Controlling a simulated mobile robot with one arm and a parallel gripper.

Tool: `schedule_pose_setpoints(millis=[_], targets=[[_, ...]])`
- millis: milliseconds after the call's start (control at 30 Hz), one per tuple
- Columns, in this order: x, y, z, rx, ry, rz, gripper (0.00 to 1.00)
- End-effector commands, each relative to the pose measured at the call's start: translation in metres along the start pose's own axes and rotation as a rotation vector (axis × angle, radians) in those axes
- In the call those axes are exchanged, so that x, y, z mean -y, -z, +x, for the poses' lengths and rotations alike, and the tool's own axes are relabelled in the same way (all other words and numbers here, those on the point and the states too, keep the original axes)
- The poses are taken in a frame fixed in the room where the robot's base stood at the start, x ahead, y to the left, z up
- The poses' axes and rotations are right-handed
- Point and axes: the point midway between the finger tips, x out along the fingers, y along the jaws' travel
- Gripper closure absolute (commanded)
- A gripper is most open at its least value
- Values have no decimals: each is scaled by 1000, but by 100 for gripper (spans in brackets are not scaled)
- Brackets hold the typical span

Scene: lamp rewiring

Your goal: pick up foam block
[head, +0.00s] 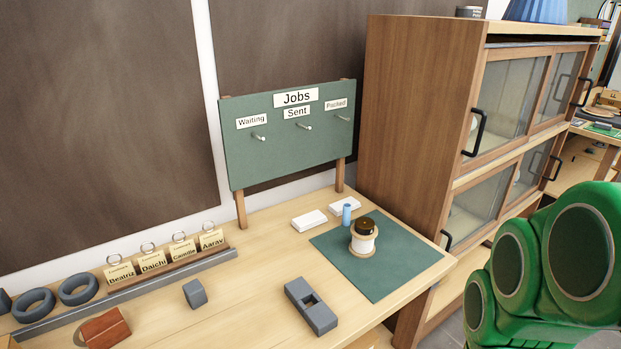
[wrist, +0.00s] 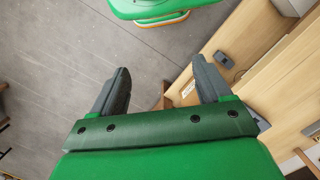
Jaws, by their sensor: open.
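No thing is marked as foam, so I cannot tell for sure which is the foam block. Two flat white blocks (head: 309,219) (head: 345,203) lie near the back, below the Jobs board. My gripper (wrist: 160,64) is open and empty in the wrist view, with bare floor between its fingers. It is away from the bench top. The head view shows only my green arm at the right, not the fingers.
A green mat (head: 400,262) carries a spool (head: 363,240) with a dark top; a blue cylinder (head: 347,214) stands beside it. A tag rack (head: 170,275), dark rings (head: 78,289) and a brown block (head: 106,328) are at left. A tall wooden cabinet (head: 415,130) bounds the right.

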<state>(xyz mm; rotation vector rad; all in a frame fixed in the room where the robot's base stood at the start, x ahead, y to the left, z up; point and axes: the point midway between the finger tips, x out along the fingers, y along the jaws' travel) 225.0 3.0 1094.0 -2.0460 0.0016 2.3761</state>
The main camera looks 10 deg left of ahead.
Motion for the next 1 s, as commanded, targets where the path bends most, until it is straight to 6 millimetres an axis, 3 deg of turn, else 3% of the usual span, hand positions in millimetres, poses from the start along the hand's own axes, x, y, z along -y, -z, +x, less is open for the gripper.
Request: schedule_pose_setpoints(millis=[167, 367, 700, 1000], targets=[[26, 36, 7, -56, 43, 26, 22], [81, 94, 18, -148, 156, 107, 22], [197, 165, 34, -203, 434, 313, 22], [303, 201, 46, -134, 704, 563, 22]])
